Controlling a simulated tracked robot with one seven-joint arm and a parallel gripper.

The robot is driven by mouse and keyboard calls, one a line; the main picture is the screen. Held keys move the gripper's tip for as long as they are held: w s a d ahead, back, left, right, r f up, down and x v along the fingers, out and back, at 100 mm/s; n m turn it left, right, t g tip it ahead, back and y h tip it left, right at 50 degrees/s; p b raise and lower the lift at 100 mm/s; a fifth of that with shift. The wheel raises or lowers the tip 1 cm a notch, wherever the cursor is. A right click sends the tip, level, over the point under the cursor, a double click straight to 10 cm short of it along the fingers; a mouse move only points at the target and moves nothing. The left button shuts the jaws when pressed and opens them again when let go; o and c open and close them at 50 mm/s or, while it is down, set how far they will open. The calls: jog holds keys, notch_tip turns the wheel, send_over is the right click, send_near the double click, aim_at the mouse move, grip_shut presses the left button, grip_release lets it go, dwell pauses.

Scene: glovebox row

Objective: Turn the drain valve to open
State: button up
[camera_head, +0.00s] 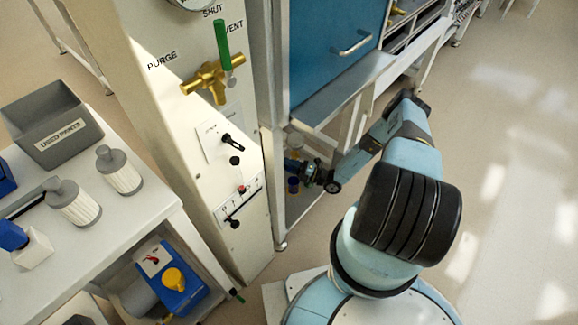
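My arm reaches left from the right side, low under the blue-fronted cabinet (330,40). My gripper (300,170) is small and dark at its end, beside the white panel's right edge. A small brownish round part (296,139) and a dark blue piece (293,185) are close to the gripper. I cannot tell whether either is the drain valve or whether the gripper touches them. The finger gap is too small to make out. A brass valve (212,80) with an upright green lever (222,45) is on the white panel, among the labels SHUT, VENT and PURGE.
The white panel (170,100) carries small black knobs (235,160) lower down. At left, a white bench (110,225) holds a grey bin (55,145) marked USED PARTS and ribbed white cylinders (120,172). A blue device (172,280) sits below. Open floor lies at right.

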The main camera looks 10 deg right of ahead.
grip_shut()
